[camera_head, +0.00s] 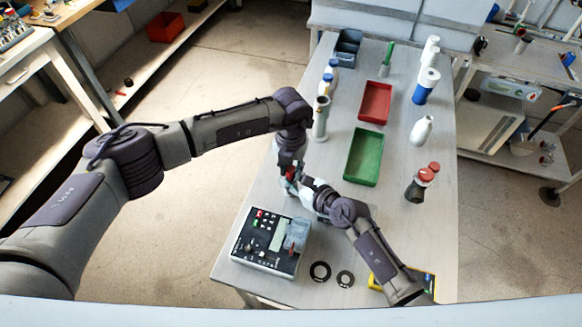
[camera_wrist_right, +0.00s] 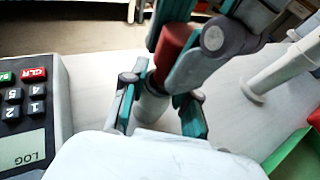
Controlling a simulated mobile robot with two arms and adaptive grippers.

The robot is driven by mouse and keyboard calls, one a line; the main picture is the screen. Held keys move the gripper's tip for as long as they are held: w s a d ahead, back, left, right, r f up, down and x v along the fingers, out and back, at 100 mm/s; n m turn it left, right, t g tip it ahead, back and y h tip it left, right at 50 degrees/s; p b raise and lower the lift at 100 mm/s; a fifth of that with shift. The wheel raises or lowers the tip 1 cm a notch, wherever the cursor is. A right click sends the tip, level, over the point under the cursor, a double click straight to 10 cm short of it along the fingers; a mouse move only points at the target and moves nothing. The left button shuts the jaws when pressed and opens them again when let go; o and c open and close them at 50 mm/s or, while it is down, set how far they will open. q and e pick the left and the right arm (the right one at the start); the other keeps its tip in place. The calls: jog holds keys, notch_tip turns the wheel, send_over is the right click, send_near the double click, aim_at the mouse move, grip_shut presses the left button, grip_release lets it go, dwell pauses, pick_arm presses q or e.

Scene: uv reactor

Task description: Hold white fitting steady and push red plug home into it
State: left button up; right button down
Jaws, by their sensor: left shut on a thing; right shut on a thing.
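My left gripper (camera_head: 290,168) comes down from above and is shut on the red plug (camera_wrist_right: 174,48). The plug shows as a small red patch in the head view (camera_head: 291,173). My right gripper (camera_wrist_right: 160,115) is shut on the white fitting (camera_wrist_right: 151,105), which stands between its teal fingers. In the head view the right gripper (camera_head: 296,184) meets the left one above the table. In the right wrist view the plug is directly above the fitting, and their ends appear to meet. The fingers hide the joint, so I cannot tell how deep the plug sits.
A keypad device (camera_head: 268,243) stands at the near left of the table (camera_head: 400,235). Two black rings (camera_head: 320,271) lie near the front. A green tray (camera_head: 363,157) and a red tray (camera_head: 375,101) lie farther back. Bottles (camera_head: 421,130) stand along the right side.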

pick_arm(q)
jog(key=shift+f, duration=0.4)
jog(key=shift+r, duration=0.2)
jog(key=shift+r, duration=0.25)
jog(key=shift+s+a, duration=0.1)
dwell(0.6)
jog(key=shift+f, duration=0.45)
dwell(0.9)
jog(key=shift+r, duration=0.2)
jog(key=shift+r, duration=0.25)
jog(key=shift+r, duration=0.15)
